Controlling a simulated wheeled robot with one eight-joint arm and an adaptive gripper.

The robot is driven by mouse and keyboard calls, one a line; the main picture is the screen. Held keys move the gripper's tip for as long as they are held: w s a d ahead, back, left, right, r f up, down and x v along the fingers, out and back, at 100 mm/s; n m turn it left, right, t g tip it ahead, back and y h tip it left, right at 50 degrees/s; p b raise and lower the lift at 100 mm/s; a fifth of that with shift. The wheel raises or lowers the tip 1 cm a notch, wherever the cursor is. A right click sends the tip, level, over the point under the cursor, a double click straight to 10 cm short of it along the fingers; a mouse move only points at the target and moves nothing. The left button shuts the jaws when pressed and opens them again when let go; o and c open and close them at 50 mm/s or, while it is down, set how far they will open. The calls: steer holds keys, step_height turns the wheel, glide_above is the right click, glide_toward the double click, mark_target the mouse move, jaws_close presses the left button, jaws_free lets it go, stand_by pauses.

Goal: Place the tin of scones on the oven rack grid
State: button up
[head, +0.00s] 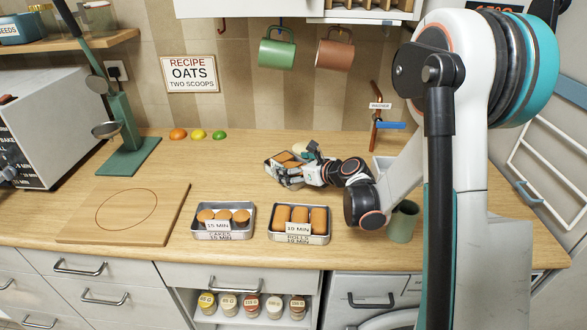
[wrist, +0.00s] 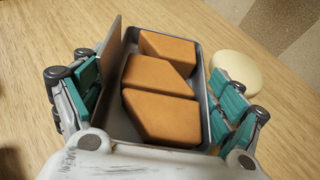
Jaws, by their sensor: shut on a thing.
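The tin of scones (head: 270,165) is at the back middle of the wooden worktop in the head view, partly hidden by my gripper (head: 308,169). In the wrist view, the grey metal tin (wrist: 208,120) holds three golden wedge-shaped scones (wrist: 155,73). A plain upright card stands along its left side. My gripper (wrist: 160,108) has its teal-padded fingers on the tin's two opposite sides and is shut on it. I cannot tell whether the tin rests on the worktop or is slightly lifted. I cannot make out an oven rack grid in either view.
A tin of cakes (head: 223,237) and a tin of rolls (head: 298,240) stand at the front. A green cup (head: 403,222) stands near my arm. A cream round thing (wrist: 234,72) is close beside the held tin.

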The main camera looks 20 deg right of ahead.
steer(key=shift+f, duration=0.15)
steer(key=o, duration=1.1)
steer(key=shift+c, duration=0.2)
